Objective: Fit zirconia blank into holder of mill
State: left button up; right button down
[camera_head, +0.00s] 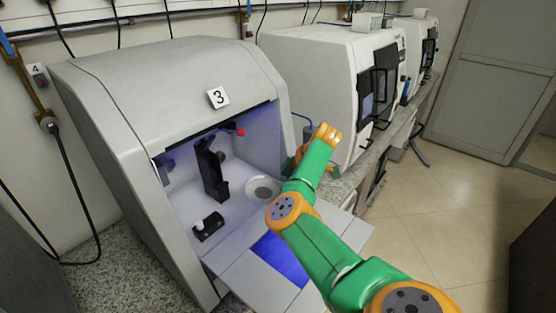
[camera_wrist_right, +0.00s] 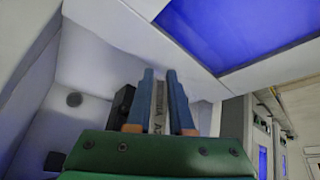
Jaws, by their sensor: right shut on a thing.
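The open mill marked 3 (camera_head: 218,97) stands at the left in the head view, its lit chamber facing me. A black upright holder (camera_head: 211,172) stands inside it. My right gripper (camera_wrist_right: 160,75) is shut on a thin, pale piece with dark lettering, the zirconia blank (camera_wrist_right: 158,108), seen edge-on between the fingers in the wrist view. In the head view my right arm reaches in front of the mill's right side, and the arm hides the gripper and blank. A dark part, which I cannot identify for sure, shows beside the fingers. My left gripper is not in view.
A round pale dish (camera_head: 262,188) and a small black block with a white knob (camera_head: 208,226) are on the chamber floor. The lowered door with a blue window (camera_head: 278,258) lies in front. More white mills (camera_head: 310,80) stand to the right.

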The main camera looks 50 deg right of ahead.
aim_at(252, 190)
jog(key=shift+f+m+t, duration=0.25)
jog(key=shift+m+t, duration=0.35)
jog(key=shift+m, duration=0.1)
jog(key=shift+w+a+f+m+t+p, duration=0.15)
jog(key=shift+w+m+t+p, duration=0.2)
jog(key=shift+m+t, duration=0.4)
jog(key=w+a+m+t, duration=0.1)
jog(key=w+a+m+t+h+p, duration=0.1)
jog(key=m+t, duration=0.1)
jog(key=shift+w, duration=0.3)
jog(key=shift+m+t+h, duration=0.7)
jog(key=shift+m+t, duration=0.05)
jog(key=shift+t, duration=0.1)
jog(key=w+a+r, duration=0.2)
jog(key=w+a, duration=0.1)
jog(key=shift+w+a+r+p, duration=0.1)
jog(key=shift+w+a+p, duration=0.15)
jog(key=shift+w+p, duration=0.05)
jog(key=shift+d, duration=0.1)
jog(key=shift+d, duration=0.1)
